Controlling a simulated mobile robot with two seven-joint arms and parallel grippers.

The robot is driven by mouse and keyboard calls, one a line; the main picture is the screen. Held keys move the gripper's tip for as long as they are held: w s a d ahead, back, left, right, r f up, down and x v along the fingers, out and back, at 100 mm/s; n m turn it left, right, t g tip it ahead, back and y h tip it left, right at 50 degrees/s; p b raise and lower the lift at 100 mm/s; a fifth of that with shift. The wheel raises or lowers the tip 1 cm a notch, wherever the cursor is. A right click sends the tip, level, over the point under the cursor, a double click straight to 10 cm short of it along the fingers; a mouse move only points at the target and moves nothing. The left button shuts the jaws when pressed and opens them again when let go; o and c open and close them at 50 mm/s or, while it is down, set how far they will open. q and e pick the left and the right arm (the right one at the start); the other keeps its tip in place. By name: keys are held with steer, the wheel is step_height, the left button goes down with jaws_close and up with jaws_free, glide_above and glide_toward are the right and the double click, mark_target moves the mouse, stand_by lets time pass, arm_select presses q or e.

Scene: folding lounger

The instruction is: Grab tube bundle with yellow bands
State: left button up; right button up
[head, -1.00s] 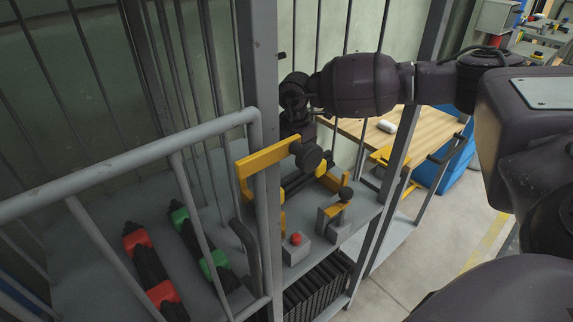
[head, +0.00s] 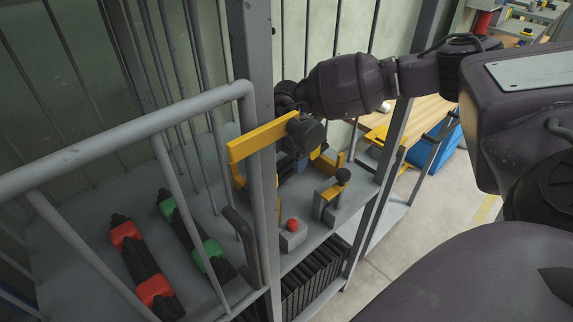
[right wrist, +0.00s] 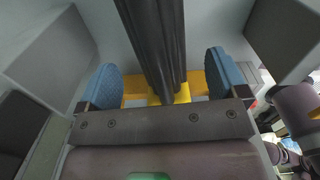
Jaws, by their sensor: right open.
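The dark tube bundle (right wrist: 160,45) runs down the middle of the right wrist view, with a yellow band (right wrist: 172,94) at its lower end. My right gripper (right wrist: 165,72) is open, with one blue finger pad on each side of the bundle. Gaps show between the pads and the tubes. In the head view my right gripper (head: 292,165) is low over the shelf behind a yellow bar, and mostly hidden. The bundle is largely hidden there too. My left gripper is not in view.
A red-banded bundle (head: 140,262) and a green-banded bundle (head: 190,232) lie on the shelf at left, behind a grey rail (head: 120,135). A yellow bar (head: 262,138), a post (head: 262,200) and a red-button box (head: 292,236) stand close to my right gripper.

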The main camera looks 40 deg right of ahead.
mark_target(286, 157)
step_height(286, 157, down, 3)
steer(key=shift+f, duration=0.1)
steer(key=c, duration=1.4)
